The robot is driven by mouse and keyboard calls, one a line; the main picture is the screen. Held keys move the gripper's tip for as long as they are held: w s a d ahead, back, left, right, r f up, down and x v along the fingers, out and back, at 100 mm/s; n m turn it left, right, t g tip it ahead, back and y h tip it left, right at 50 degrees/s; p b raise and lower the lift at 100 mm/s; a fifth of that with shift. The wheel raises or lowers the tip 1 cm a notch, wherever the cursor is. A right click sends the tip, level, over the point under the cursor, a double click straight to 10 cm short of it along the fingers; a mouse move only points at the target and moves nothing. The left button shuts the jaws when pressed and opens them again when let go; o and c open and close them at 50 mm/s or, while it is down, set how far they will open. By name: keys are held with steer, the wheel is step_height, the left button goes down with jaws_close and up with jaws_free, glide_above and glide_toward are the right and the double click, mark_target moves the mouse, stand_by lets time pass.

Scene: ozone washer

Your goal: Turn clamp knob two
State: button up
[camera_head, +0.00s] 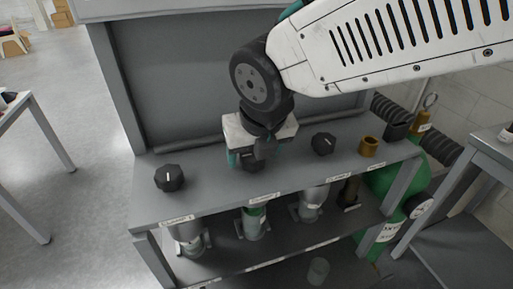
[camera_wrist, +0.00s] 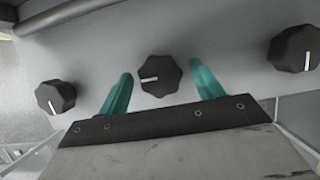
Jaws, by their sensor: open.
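Clamp knob two appears to be the middle black faceted knob (camera_wrist: 161,76) of three on the grey shelf. In the wrist view it lies between the two teal fingers of my gripper (camera_wrist: 160,72), with a gap visible on each side. Its white pointer line lies nearly level, toward the left. In the head view my gripper (camera_head: 252,157) points down over the middle of the shelf and mostly hides this knob. My gripper is open and holds nothing. How far the fingertips reach down beside the knob is hard to tell.
Another black knob (camera_head: 170,178) stands at the left and one (camera_head: 323,144) at the right. A grey back panel (camera_head: 230,80) rises behind. Metal cylinders (camera_head: 254,222) stand on the shelf below.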

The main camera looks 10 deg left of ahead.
steer(key=shift+c, duration=0.4)
steer(key=c, duration=0.9)
